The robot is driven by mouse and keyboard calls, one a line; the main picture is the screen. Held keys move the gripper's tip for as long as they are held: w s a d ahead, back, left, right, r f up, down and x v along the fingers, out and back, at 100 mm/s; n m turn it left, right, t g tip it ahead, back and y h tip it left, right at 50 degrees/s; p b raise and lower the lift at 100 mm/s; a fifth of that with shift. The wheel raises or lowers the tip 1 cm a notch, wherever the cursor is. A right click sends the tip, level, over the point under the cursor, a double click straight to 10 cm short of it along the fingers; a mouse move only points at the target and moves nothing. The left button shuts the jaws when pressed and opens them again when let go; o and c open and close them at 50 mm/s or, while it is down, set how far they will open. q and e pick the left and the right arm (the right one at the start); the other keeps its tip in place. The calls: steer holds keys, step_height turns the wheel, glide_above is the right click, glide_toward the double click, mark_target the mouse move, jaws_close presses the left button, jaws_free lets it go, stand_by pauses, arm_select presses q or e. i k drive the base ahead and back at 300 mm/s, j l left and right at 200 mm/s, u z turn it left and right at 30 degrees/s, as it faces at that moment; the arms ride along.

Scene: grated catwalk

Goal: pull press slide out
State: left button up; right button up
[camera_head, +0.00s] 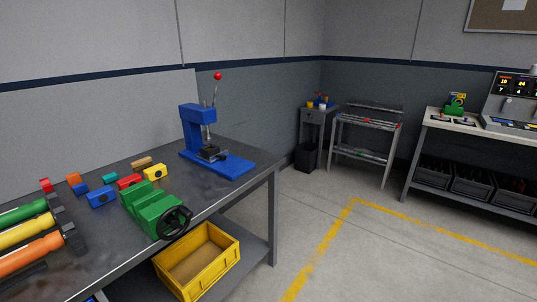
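A blue arbor press (195,128) stands on the far right end of the dark workbench. Its lever has a red ball (218,76) on top and points up. Below the ram, a small dark slide block (210,152) sits on the blue base plate (236,166). I cannot tell how far the slide is drawn out. Neither of my grippers is in view.
The workbench (240,149) holds a green vise (152,207) with a black handwheel, several coloured blocks and coloured rollers. A yellow crate (230,240) sits on its lower shelf. A cart (366,122), bin (306,156) and console bench (463,124) stand beyond open floor.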

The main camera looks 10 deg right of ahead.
mark_target(213, 153)
steer(key=i+l, duration=0.25)
steer(key=i+l+u, duration=0.15)
steer(key=l, duration=0.3)
steer(key=i+l, duration=0.3)
steer(key=i+l+u, duration=0.1)
steer(key=i+l, duration=0.15)
steer(key=l, duration=0.2)
steer(key=i+l+u, duration=0.1)
steer(key=l, duration=0.3)
steer(key=i+l, duration=0.3)
steer(key=l+u, duration=0.05)
steer(key=l, duration=0.05)
